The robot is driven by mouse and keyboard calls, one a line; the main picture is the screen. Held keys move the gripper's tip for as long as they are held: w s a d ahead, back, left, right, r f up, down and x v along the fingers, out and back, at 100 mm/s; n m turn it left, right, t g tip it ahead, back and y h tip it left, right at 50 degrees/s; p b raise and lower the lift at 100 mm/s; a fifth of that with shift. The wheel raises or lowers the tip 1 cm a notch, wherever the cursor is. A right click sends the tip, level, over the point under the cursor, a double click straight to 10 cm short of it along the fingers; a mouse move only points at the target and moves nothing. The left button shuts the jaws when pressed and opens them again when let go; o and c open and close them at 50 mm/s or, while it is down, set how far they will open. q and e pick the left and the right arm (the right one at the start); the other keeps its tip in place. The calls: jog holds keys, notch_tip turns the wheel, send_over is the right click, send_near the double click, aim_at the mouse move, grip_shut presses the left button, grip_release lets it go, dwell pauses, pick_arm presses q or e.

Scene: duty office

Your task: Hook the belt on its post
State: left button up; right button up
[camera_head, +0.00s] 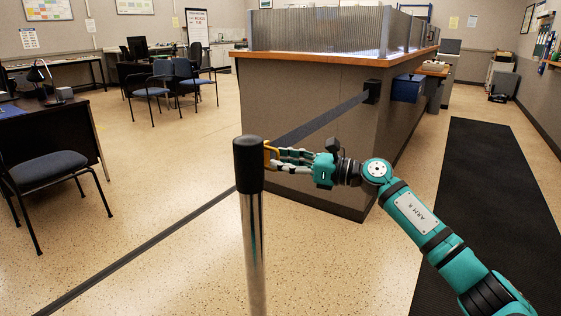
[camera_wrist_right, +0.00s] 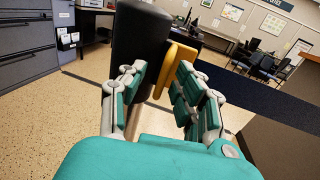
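The post (camera_head: 254,240) stands upright, chrome with a black cap (camera_head: 248,166). The cap also shows large in the right wrist view (camera_wrist_right: 137,42). The dark belt (camera_head: 325,118) runs taut from a black wall box (camera_head: 372,91) on the counter to a yellow end clip (camera_head: 269,150). My right gripper (camera_head: 277,159) is at the clip, close to the cap's right side. In the right wrist view the clip (camera_wrist_right: 179,58) lies between the fingertips, beside the right finger. I cannot tell whether both fingers press on it, or whether it is seated in the cap. My left gripper is out of view.
The wood-topped counter (camera_head: 290,58) stands behind my right arm. A dark stripe (camera_head: 140,250) crosses the floor at the left. Chairs (camera_head: 50,170) and desks are at the left. A black mat (camera_head: 495,200) lies at the right. Floor around the post is clear.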

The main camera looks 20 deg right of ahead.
jog(key=v, duration=1.1)
jog(key=shift+s, duration=0.1)
